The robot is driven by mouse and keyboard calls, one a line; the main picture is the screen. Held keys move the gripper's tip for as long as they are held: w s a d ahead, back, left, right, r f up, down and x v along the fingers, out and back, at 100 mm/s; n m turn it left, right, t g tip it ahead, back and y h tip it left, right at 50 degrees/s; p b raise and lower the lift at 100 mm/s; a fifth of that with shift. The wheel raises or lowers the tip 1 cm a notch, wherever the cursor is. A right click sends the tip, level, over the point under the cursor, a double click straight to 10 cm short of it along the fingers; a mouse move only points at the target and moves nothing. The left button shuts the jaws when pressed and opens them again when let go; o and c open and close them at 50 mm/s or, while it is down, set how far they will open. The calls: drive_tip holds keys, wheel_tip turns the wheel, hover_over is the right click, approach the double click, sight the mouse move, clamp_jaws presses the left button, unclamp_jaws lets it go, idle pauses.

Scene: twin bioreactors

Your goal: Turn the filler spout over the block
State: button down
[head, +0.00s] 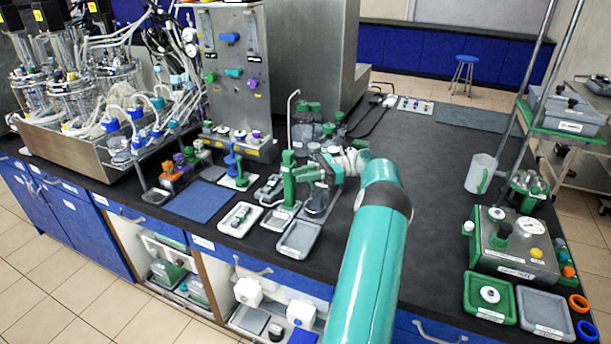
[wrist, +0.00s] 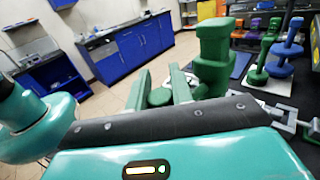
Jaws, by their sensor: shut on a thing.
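The filler has a thick green upright column (head: 289,175) on a pale base, left of my gripper in the head view. The column stands large right of centre in the wrist view (wrist: 213,55). My gripper (head: 316,174) is at the column's right side, at the height of its upper part. In the wrist view its green fingers (wrist: 168,84) are shut on a green part beside the column, apparently the filler spout; the grip is largely hidden. A small grey-white block-like piece (head: 269,187) lies left of the column; I cannot tell whether it is the block.
A clear jar (head: 318,201) stands just below my gripper. Two shallow trays, one white (head: 240,218) and one grey (head: 299,238), lie at the front edge. A blue tool (head: 235,165) and blue mat (head: 200,201) are left.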

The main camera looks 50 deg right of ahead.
drive_tip(key=shift+s+d+n+g, duration=0.1)
drive_tip(key=shift+d+n+g, duration=0.2)
drive_tip(key=shift+g, duration=0.1)
drive_tip(key=c, duration=1.2)
unclamp_jaws()
drive_tip(key=shift+c, duration=0.2)
drive_tip(key=s+a+r, duration=0.9)
drive_tip(key=a+r, duration=0.2)
drive_tip(key=r, duration=0.2)
